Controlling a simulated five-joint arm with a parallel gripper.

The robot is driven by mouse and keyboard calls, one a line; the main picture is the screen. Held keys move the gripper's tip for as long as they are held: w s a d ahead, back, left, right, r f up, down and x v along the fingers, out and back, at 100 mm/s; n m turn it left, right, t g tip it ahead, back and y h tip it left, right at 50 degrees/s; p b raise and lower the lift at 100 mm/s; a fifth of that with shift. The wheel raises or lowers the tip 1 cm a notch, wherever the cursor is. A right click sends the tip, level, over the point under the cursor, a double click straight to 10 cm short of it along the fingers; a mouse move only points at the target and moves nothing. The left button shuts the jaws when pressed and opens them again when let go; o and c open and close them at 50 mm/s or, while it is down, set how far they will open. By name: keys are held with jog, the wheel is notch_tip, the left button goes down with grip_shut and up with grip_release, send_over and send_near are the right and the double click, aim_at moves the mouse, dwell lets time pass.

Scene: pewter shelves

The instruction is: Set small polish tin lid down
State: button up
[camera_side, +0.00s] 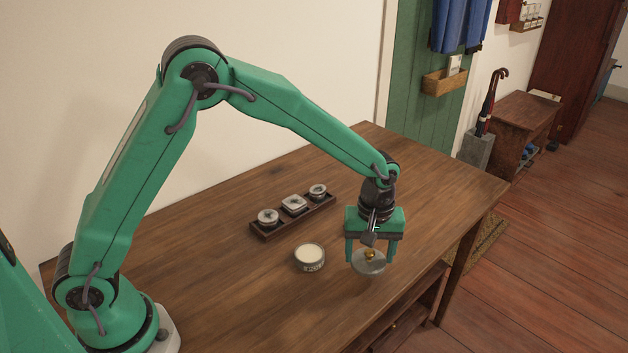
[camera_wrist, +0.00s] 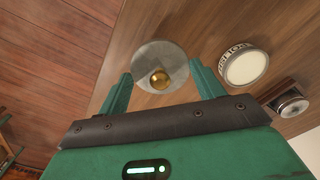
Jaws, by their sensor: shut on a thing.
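The small polish tin lid, a round grey metal disc with a brass knob, is between my fingers in the side view (camera_side: 369,267) and in the wrist view (camera_wrist: 158,54). My gripper (camera_side: 370,259) points down and is shut on the lid by its rim, with one finger at each side. The lid looks level, close over the table's front right part; I cannot tell whether it touches the wood. The open round tin (camera_side: 310,255), with pale polish inside and lettering on its side, stands apart to the left of my gripper. It also shows in the wrist view (camera_wrist: 244,67).
A dark tray (camera_side: 266,233) with three small lidded tins stands behind the open tin. The wooden table (camera_side: 210,265) has bare room at the left and front. Its edge is near my gripper, with an open shelf (camera_side: 412,315) below. The floor (camera_side: 560,230) lies beyond.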

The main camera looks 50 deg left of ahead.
aim_at(368, 262)
jog(key=shift+f, duration=2)
jog(key=shift+f, duration=0.1)
jog(key=o, duration=1.1)
jog(key=shift+o, duration=0.2)
notch_tip(368, 262, up, 12)
jog(key=shift+r, duration=0.1)
